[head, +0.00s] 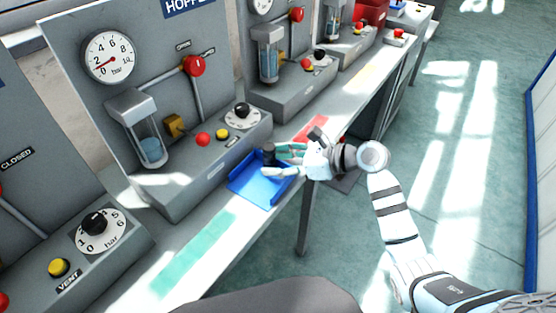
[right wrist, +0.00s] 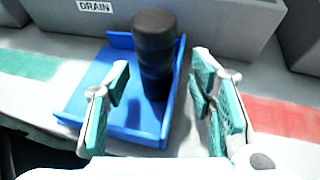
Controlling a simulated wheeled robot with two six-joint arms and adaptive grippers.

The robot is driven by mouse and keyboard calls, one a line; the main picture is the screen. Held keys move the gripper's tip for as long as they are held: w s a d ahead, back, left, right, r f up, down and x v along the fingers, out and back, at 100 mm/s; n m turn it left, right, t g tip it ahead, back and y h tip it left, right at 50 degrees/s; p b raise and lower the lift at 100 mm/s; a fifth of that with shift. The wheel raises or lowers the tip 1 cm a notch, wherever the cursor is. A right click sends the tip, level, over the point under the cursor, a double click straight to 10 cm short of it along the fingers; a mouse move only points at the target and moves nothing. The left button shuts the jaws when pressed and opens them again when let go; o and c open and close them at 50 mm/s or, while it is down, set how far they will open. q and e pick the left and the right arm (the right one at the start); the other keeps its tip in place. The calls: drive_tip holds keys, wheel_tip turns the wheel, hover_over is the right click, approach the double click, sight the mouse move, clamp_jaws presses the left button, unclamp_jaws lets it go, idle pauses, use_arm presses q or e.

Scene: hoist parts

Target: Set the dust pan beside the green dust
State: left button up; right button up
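The blue dust pan (head: 252,188) lies on the grey bench, right of the green strip (head: 197,251); no loose green dust can be made out. In the right wrist view the pan (right wrist: 137,121) shows its open tray and raised side walls. Its thick black handle (right wrist: 155,45) stands up between the fingers of my right gripper (right wrist: 160,82). The fingers are spread, with visible gaps to the handle on both sides. In the head view my right gripper (head: 277,160) is over the pan's right side and partly hides it. My left gripper is out of view.
A hopper panel with a gauge (head: 108,57), red knob and dial (head: 241,115) stands behind the pan. A red strip (head: 314,127) lies to the right on the bench. The bench's front edge (head: 243,246) is close by. The green strip is clear of objects.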

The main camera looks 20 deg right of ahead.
drive_tip(key=v, duration=1.2)
drive_tip(key=shift+p, duration=0.35)
